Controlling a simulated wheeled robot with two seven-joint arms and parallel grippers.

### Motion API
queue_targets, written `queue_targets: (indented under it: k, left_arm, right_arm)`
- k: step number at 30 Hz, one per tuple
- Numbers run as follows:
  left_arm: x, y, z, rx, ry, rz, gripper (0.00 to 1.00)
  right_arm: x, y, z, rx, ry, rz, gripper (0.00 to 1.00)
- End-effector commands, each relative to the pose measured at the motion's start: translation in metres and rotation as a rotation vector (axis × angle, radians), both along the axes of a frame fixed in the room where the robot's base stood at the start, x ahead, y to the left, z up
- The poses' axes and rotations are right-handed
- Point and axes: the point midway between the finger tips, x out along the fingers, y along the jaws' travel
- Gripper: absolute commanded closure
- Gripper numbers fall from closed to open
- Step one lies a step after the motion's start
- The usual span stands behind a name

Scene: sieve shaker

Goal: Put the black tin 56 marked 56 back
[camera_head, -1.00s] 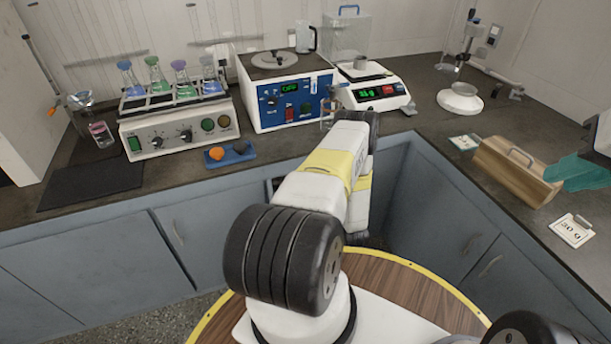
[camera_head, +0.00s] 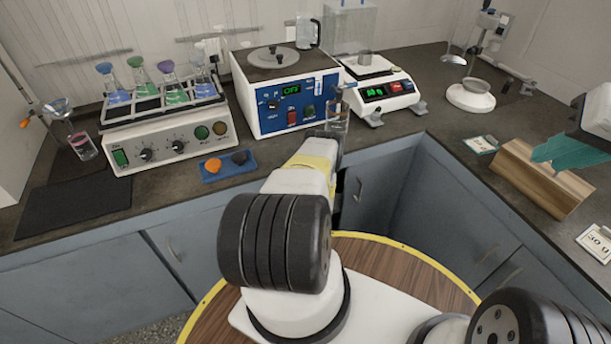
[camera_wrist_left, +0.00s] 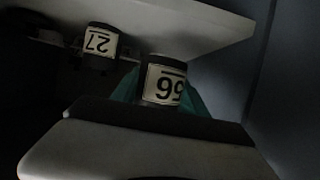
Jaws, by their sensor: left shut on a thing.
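The black tin 56 (camera_wrist_left: 164,84) shows in the left wrist view, its white label upside down in the picture. The teal fingers of my left gripper (camera_wrist_left: 160,92) are on both sides of it, shut on it. Its far end is at or close to a pale shelf board (camera_wrist_left: 180,27); I cannot tell whether they touch. In the head view my left arm reaches to the dark gap in the cabinet front, and the gripper and tin are hidden. My right gripper (camera_head: 572,146), with teal fingers, is over a wooden block (camera_head: 540,178); its opening is unclear.
A tin marked 27 (camera_wrist_left: 101,41) stands on the same board beside tin 56. The cabinet interior is dark.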

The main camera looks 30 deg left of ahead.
Motion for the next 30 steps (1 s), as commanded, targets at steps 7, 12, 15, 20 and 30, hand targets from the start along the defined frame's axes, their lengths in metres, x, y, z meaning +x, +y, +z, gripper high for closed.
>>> queue_targets:
  k: [7,12,15,20,30]
  left_arm:
    - [0.027,0.046,-0.005,0.001,-0.001,0.000,0.91]
    - [0.034,0.057,-0.006,-0.001,-0.001,0.000,0.91]
    - [0.037,0.063,-0.015,-0.002,0.001,0.000,0.91]
    - [0.037,0.062,-0.037,-0.001,-0.001,-0.001,0.91]
    - [0.038,0.062,-0.042,0.000,0.000,-0.001,0.91]
  right_arm:
    - [0.000,0.000,0.000,0.000,0.000,0.000,0.82]
    - [0.000,0.000,0.000,0.000,0.000,0.000,0.82]
    - [0.000,0.000,0.000,0.000,0.000,0.000,0.82]
    - [0.000,0.000,0.000,0.000,0.000,0.000,0.82]
    - [0.000,0.000,0.000,0.000,0.000,0.000,0.82]
